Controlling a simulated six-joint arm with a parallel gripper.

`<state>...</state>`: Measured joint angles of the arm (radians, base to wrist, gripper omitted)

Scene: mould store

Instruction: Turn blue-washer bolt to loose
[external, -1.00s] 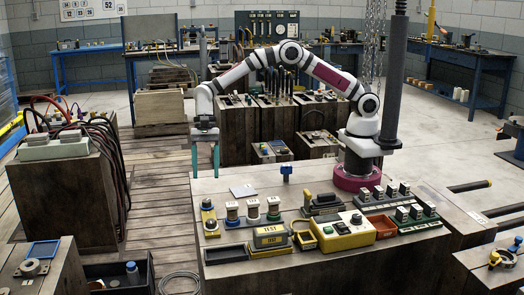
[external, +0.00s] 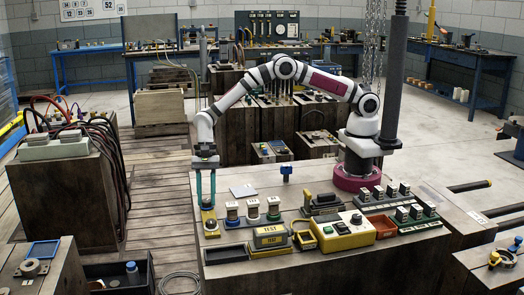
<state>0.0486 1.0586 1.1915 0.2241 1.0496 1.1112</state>
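A row of bolts with grey heads stands near the back left of the front bench. The blue-washer bolt (external: 232,212) is upright, second from the left, with a blue ring beneath its head. My gripper (external: 206,204) points down at the left end of the row, left of the blue-washer bolt and apart from it. Its two teal fingers are spread and appear on either side of the yellow-based bolt (external: 210,221). The frames do not show whether they touch it. The blue-washer bolt's turn position is too small to read.
Two more bolts, one pale-washered (external: 253,211) and one green-washered (external: 273,209), stand to the right. A yellow control box (external: 345,232), a yellow TEST box (external: 270,237) and a dark tray (external: 227,254) stand in front.

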